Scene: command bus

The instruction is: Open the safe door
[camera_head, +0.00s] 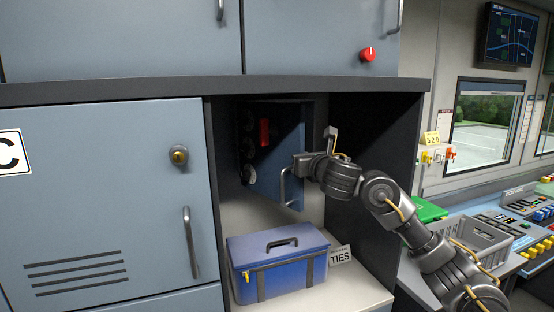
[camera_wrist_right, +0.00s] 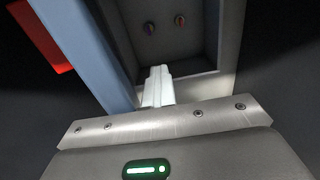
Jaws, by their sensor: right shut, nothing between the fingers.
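The safe stands in the dark upper part of the open niche. Its blue door (camera_head: 280,155) carries a red part (camera_head: 264,132), round dials at its left and a metal pull handle (camera_head: 284,187) low on its right side. In the right wrist view the door (camera_wrist_right: 85,45) stands at the left, swung away from a grey recess (camera_wrist_right: 180,55) with two small knobs inside. My right gripper (camera_wrist_right: 158,86) is shut and empty, its pale fingers pointing into the gap beside the door. In the head view it is at the door's right edge, fingertips hard to see. My left gripper is not in view.
A blue toolbox (camera_head: 279,262) sits on the niche floor below the safe, beside a "TIES" card (camera_head: 340,255). A grey locker door (camera_head: 110,200) borders the niche on the left. A console with a grey crate (camera_head: 470,243) stands at the right.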

